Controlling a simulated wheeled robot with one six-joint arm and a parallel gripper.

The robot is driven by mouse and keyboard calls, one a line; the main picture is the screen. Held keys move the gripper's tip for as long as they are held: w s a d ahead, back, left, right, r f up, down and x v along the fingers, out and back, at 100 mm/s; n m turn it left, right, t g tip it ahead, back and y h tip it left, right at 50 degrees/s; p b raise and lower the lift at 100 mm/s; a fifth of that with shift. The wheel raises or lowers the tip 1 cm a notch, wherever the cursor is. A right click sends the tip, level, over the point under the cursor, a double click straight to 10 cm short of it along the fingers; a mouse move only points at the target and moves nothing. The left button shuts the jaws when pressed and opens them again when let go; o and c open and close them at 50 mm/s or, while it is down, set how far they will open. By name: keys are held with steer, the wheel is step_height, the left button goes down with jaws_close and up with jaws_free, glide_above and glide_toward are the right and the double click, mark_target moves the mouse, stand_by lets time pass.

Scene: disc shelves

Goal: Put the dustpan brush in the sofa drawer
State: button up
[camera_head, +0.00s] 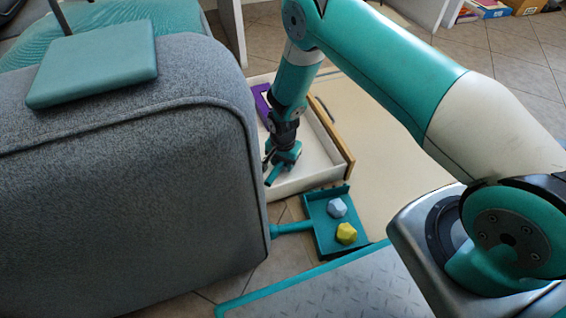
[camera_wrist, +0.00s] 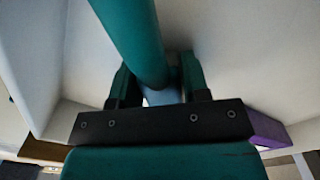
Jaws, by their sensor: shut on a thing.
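The open sofa drawer (camera_head: 335,140) has pale inner walls and a wooden front edge, and sticks out beside the grey sofa (camera_head: 150,170). My gripper (camera_head: 280,160) points down inside the drawer. In the wrist view my gripper (camera_wrist: 160,82) is shut on the teal handle of the dustpan brush (camera_wrist: 130,40), with the pale drawer (camera_wrist: 250,60) around it. In the head view the brush is mostly hidden by my gripper and the sofa arm, so I cannot tell whether it touches the drawer floor.
A purple object (camera_head: 262,102) lies in the drawer and also shows in the wrist view (camera_wrist: 268,130). On the floor in front is a teal dustpan (camera_head: 322,228) holding a pale blue piece (camera_head: 337,207) and a yellow piece (camera_head: 346,233). A teal book-like object (camera_head: 95,70) rests on the sofa arm.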

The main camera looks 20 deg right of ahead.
steer(key=shift+f, duration=0.15)
steer(key=o, duration=0.8)
steer(key=shift+o, duration=0.2)
steer(key=s+a+r+n+y+p, duration=0.1)
steer(key=s+r+n+p, duration=0.1)
steer(key=r, duration=1)
steer(key=s+a+r+n+y+p, duration=0.1)
steer(key=s+a+r+n+p, duration=0.15)
steer(key=r, duration=1.05)
steer(key=s+a+r+n+p, duration=0.1)
steer(key=r+n+p, duration=0.15)
steer(key=r, duration=0.95)
steer(key=s+r+n+y, duration=0.1)
steer(key=s+r+n, duration=0.3)
steer(key=s+r, duration=0.3)
steer(key=s+r+n+y, duration=0.1)
steer(key=s+r+n, duration=0.4)
steer(key=s, duration=0.8)
step_height(320, 180, up, 3)
steer(key=shift+s+d+f, duration=0.15)
steer(key=shift+s+d, duration=0.05)
steer(key=shift+s, duration=0.15)
